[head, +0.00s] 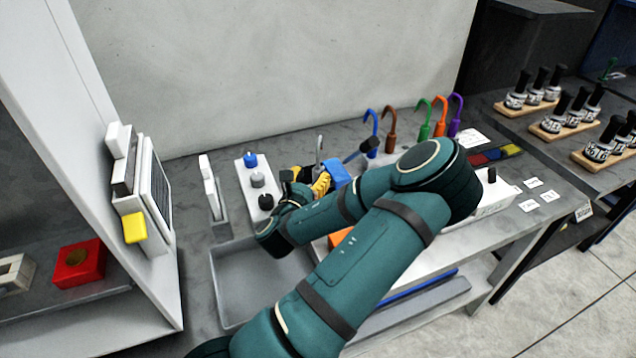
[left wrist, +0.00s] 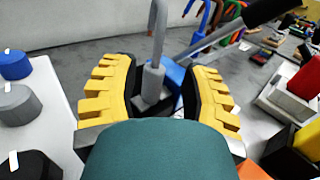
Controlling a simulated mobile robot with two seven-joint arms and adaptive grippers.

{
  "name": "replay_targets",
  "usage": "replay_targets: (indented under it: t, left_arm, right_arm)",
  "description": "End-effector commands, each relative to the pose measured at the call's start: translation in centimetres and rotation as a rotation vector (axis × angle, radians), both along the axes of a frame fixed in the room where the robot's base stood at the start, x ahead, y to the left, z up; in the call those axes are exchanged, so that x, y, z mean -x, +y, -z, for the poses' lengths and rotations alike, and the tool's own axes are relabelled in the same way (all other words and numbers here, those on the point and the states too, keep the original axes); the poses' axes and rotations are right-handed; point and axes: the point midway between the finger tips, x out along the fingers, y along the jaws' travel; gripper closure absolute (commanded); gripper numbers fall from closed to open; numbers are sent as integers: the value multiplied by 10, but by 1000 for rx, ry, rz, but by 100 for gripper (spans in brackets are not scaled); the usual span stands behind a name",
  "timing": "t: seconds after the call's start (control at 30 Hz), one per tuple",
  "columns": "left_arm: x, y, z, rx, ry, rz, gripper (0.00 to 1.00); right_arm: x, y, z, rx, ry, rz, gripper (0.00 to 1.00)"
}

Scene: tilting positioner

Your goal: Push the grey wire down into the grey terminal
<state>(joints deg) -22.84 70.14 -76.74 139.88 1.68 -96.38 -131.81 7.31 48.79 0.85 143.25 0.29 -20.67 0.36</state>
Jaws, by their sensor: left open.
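The grey wire (head: 319,150) is a thin grey hook standing upright at the workbench. In the left wrist view the wire's thick grey lower end (left wrist: 153,82) stands between the yellow fingers. Just below it is a grey block (left wrist: 145,104), possibly the grey terminal; how far the wire sits in it is hidden. My left gripper (left wrist: 165,92) is open, with one ridged yellow finger on each side of the wire and gaps visible. In the head view the gripper (head: 308,182) is partly hidden by my arm. My right gripper is not in view.
A blue block (head: 338,175) and a black-ended lever (head: 369,146) are close by the gripper. A white strip (head: 243,177) with blue, grey and black knobs stands to the left. A grey tray (head: 228,285) lies in front. Coloured hooks, including a purple one (head: 456,115), stand behind.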

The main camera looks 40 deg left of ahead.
Motion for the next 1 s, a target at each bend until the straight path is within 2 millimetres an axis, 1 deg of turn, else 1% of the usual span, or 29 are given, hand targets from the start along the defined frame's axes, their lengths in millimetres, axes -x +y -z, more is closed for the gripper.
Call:
replay_targets:
  t: [0.03,0.27,0.4,0.53,0.67,0.87,0.9,0.97,1.0]
  left_arm:
    - [-5,2,-2,0,-2,1,54]
    - [-18,8,-1,2,-4,1,54]
    - [-37,17,1,1,-3,1,54]
    - [-52,23,1,1,-3,1,54]
    - [-58,25,1,1,0,0,54]
    - [-58,25,1,1,0,0,54]
    - [-58,25,1,1,0,0,62]
    - [-58,25,1,1,0,0,83]
    - [-58,25,1,1,0,0,97]
  right_arm:
    - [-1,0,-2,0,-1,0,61]
    - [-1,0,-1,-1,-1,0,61]
    - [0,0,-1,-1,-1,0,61]
    - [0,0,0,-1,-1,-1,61]
    - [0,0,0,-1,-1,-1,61]
    - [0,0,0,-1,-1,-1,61]
    - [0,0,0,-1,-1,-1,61]
    - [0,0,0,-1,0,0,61]
    - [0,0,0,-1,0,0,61]
